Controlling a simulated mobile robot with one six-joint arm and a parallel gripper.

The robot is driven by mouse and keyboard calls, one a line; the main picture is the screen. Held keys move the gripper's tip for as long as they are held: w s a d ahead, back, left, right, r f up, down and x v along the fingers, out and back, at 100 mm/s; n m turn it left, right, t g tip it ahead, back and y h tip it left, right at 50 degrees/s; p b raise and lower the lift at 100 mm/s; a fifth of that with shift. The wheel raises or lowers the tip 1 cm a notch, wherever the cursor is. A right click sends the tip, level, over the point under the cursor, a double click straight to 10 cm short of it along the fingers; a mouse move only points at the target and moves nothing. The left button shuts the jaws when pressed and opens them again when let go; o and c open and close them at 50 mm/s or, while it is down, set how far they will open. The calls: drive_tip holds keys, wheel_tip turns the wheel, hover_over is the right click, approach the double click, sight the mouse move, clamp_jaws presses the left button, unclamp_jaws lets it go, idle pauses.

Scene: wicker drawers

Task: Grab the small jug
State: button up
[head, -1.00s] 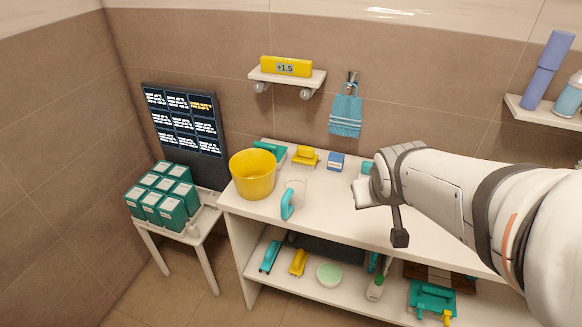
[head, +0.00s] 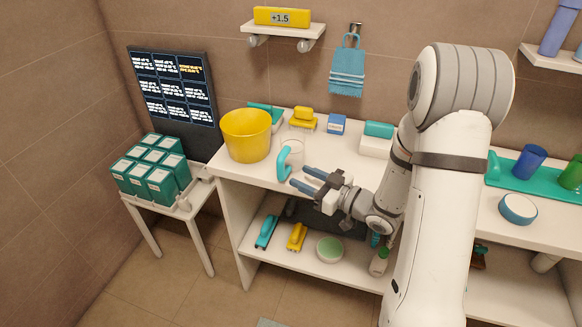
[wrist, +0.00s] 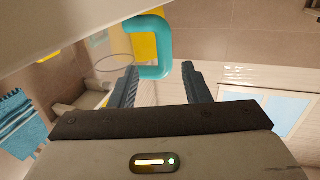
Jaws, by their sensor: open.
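The small jug (head: 293,150) is clear with a teal handle and stands upright on the top of the white shelf unit, right of the yellow bucket. My gripper (head: 302,178) is open and empty, its dark fingers just right of and nearer than the jug's handle. In the wrist view the teal handle (wrist: 168,60) shows just beyond and between the two open fingertips (wrist: 160,70). The jug's clear rim (wrist: 113,63) shows left of it. I cannot tell whether a finger touches the handle.
The yellow bucket (head: 246,136) stands close left of the jug. A yellow-topped item (head: 303,118), a blue box (head: 337,124) and a teal-topped box (head: 378,137) stand behind. The lower shelf holds brushes and a round green-topped dish (head: 330,249).

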sight(281, 174)
drive_tip(key=x, duration=0.2)
drive_tip(key=p+x, duration=0.1)
drive_tip(key=x, duration=0.4)
drive_tip(key=shift+a+f, duration=0.3)
drive_tip(key=shift+a, duration=0.2)
drive_tip(key=shift+c, duration=0.2)
clamp_jaws()
